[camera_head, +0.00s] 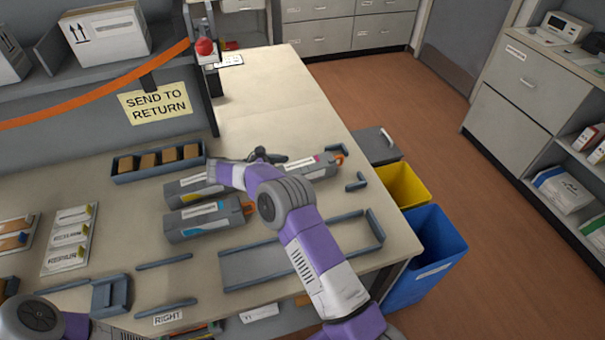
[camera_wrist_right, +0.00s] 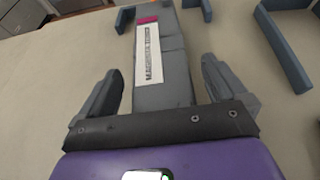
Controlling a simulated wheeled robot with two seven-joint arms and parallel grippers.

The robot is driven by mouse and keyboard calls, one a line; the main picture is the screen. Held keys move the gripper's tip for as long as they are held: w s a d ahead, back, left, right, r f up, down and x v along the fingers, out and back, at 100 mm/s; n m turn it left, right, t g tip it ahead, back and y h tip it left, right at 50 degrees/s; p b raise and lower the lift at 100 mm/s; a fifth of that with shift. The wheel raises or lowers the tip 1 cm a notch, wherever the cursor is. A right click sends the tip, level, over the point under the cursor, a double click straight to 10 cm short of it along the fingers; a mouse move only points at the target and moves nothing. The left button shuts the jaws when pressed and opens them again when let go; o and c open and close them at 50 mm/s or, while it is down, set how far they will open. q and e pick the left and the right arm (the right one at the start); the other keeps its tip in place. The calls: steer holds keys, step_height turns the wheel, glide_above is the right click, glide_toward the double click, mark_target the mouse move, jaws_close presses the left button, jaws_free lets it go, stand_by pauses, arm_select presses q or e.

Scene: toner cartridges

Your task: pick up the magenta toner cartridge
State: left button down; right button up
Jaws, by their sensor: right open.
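The magenta toner cartridge (camera_head: 325,168) is a grey block with a magenta mark and an orange end, lying on the table right of my right gripper (camera_head: 268,157). Part of it is hidden behind my right arm. In the right wrist view the cartridge (camera_wrist_right: 162,90) runs away from me, with a white label and a magenta patch at the far end. My right gripper (camera_wrist_right: 163,68) is open there, one finger on each side of the cartridge's near part, with gaps showing. My left gripper is outside the views; only a piece of my left arm shows at the bottom left.
A cyan-marked cartridge (camera_head: 207,222) and another grey cartridge (camera_head: 190,190) lie left of my right arm. An empty grey frame tray (camera_head: 250,273) is in front. A divided box (camera_head: 125,177) stands behind. Yellow (camera_head: 402,184) and blue (camera_head: 435,250) bins stand beyond the right table edge.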

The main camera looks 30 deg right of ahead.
steer(key=c, duration=1.6)
steer(key=shift+r, duration=0.2)
